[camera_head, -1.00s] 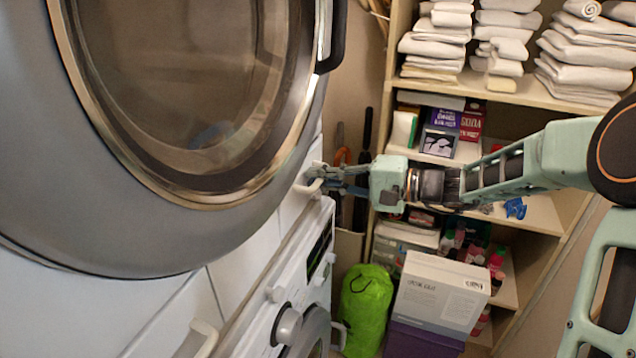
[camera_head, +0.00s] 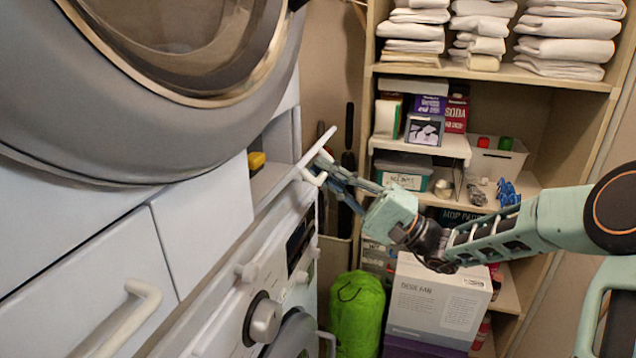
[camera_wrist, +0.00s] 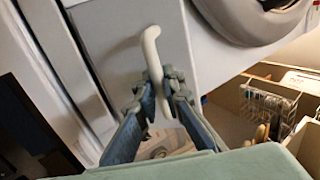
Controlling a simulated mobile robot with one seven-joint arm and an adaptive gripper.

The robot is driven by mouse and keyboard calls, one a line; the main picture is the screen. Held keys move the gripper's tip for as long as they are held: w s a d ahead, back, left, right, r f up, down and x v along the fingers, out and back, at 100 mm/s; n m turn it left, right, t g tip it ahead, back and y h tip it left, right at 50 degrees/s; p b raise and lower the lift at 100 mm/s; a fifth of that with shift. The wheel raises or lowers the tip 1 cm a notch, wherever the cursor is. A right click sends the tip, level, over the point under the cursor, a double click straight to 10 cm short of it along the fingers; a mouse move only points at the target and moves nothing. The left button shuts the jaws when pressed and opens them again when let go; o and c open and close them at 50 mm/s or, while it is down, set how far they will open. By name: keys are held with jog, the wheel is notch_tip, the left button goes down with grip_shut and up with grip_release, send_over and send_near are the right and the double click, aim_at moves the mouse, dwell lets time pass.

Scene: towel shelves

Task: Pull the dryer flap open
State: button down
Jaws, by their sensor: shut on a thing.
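The white dryer flap (camera_head: 315,148) is below the big round dryer door (camera_head: 170,140), at the right end of the front panel. It is tilted outward, and a recess with a yellow item (camera_head: 257,162) shows behind it. My gripper (camera_head: 322,172) is shut on the flap's white handle (camera_head: 314,180), with my arm reaching in from the right. In the wrist view, both fingers (camera_wrist: 164,88) close around the lower part of the curved handle (camera_wrist: 152,45), with the flap's white face (camera_wrist: 115,30) behind it.
A second white panel with a handle (camera_head: 138,310) is at lower left. The washer knob (camera_head: 263,318) is below the flap. Shelves (camera_head: 560,82) with folded towels, boxes and bottles stand behind my arm. A green bag (camera_head: 357,315) and a fan box (camera_head: 440,302) stand below.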

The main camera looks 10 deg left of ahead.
notch_tip(320, 180, down, 8)
jog(key=y+b, duration=0.1)
jog(key=b, duration=0.2)
jog(key=shift+d+t, duration=0.3)
jog(key=shift+d, duration=0.15)
jog(key=shift+f, duration=0.1)
jog(key=c, duration=2)
grip_release()
jog(key=shift+d, duration=0.1)
jog(key=v, duration=1.2)
